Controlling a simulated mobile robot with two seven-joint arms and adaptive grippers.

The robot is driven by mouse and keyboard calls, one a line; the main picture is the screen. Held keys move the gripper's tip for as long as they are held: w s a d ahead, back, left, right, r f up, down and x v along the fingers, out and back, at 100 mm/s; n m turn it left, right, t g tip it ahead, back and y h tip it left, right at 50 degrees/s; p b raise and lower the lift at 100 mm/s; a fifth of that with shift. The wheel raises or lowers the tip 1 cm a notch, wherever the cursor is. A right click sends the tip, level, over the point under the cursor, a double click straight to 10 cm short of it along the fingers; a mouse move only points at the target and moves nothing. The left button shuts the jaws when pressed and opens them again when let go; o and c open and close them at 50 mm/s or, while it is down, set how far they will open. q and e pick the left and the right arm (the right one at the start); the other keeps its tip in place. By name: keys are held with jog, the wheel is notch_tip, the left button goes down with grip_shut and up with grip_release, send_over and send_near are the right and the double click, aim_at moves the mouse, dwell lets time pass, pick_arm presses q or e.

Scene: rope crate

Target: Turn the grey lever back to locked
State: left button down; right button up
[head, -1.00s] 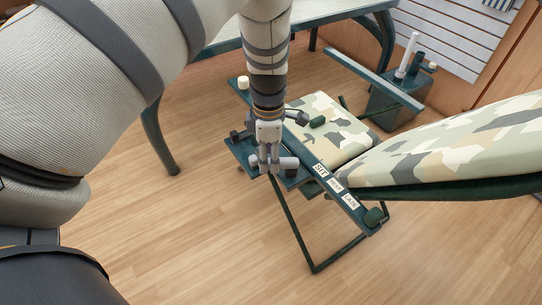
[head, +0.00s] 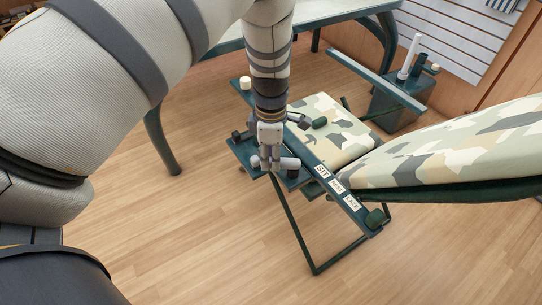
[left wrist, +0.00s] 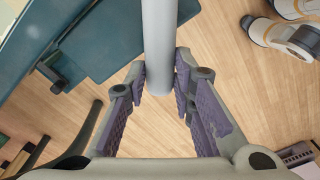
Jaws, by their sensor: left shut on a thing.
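The grey lever (left wrist: 158,35) is a smooth bar that runs between the finger pads of my left gripper (left wrist: 159,88) in the left wrist view. In the head view my left gripper (head: 268,162) points down at the lever (head: 290,163), beside the dark green side plate of the camouflage chair (head: 322,122). The gripper is shut on the lever. The fingers hide part of the lever and its pivot. My right gripper is not in view.
The chair's long camouflage backrest (head: 455,145) extends to the right. A table (head: 325,12) stands behind. A dark green box (head: 390,105) with a white upright tube stands at the back right. The wood floor (head: 190,235) in front is clear.

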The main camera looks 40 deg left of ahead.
pick_arm(q)
jog(key=w+m, duration=0.1)
jog(key=m, duration=0.1)
jog(key=w+m, duration=0.1)
jog(key=m, duration=0.1)
jog(key=a+m, duration=0.1)
jog(key=shift+w+m+b, duration=0.35)
jog(key=shift+w+m, duration=0.6)
jog(key=shift+m, duration=0.65)
jog(key=shift+w+d+m+b, duration=0.2)
jog(key=shift+w+m, duration=0.15)
jog(key=shift+m, duration=0.35)
jog(key=shift+w+d+m+b, duration=0.15)
jog(key=shift+w+m, duration=0.15)
jog(key=shift+m, duration=0.4)
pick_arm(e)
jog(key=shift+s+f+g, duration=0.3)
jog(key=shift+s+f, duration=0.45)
pick_arm(q)
jog(key=c, duration=1.4)
grip_release()
jog(key=shift+o, duration=0.2)
